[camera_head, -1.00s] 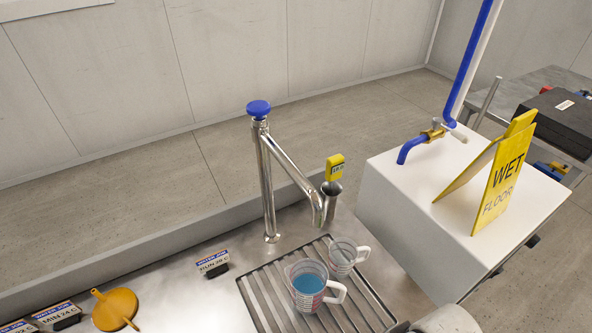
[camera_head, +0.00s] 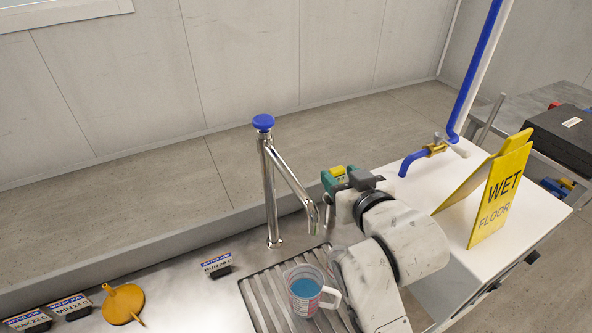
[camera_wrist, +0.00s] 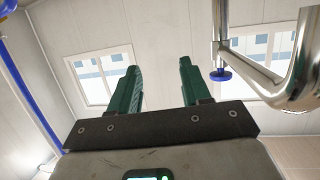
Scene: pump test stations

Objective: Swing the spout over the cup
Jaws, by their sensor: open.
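The chrome spout (camera_head: 290,180) slants down to the right from the upright post with a blue knob (camera_head: 263,122). Its bent tip hangs above the back right of the drain grate. A measuring cup with blue liquid (camera_head: 304,290) stands on the grate, in front of the spout tip. My gripper (camera_head: 328,187) is open just right of the spout, with green fingers. In the wrist view nothing is between the fingers (camera_wrist: 158,75), and the spout's chrome bend (camera_wrist: 285,85) is close on the right.
A white block with a yellow wet-floor sign (camera_head: 497,195) and blue tap (camera_head: 412,162) stands right.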

